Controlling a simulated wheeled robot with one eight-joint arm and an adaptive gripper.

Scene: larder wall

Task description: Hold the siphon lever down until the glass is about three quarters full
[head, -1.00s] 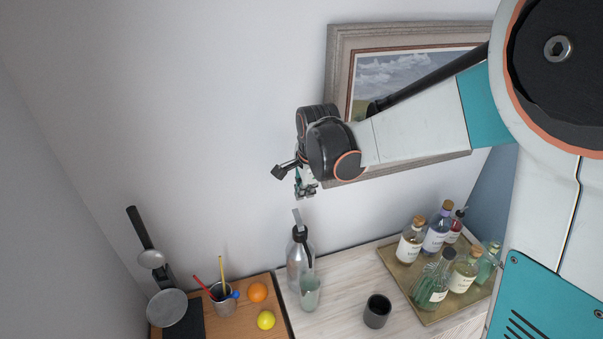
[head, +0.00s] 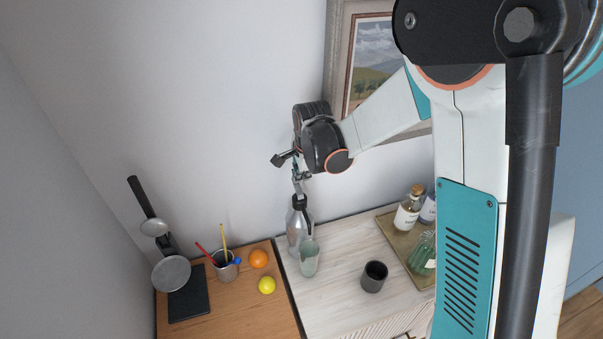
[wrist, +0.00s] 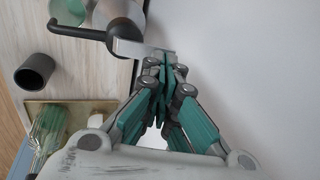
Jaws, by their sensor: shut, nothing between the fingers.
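The siphon (head: 299,228) is a grey metallic bottle with a black head, standing upright on the pale worktop. Its flat grey lever (head: 297,187) rises from the head; the lever also shows in the wrist view (wrist: 131,48). My gripper (head: 302,177) is shut and empty, right at the lever's free end; in the wrist view its fingertips (wrist: 164,70) meet or nearly meet the tip. I cannot tell whether they touch. The pale greenish glass (head: 309,260) stands upright under the black spout (wrist: 75,32). Its fill level is not readable.
A dark cup (head: 374,276) stands right of the glass. A tray (head: 419,281) of bottles is farther right, partly hidden by my arm. An orange (head: 258,258), a lemon (head: 267,285) and a utensil pot (head: 226,268) are at left. A framed picture (head: 339,75) hangs behind.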

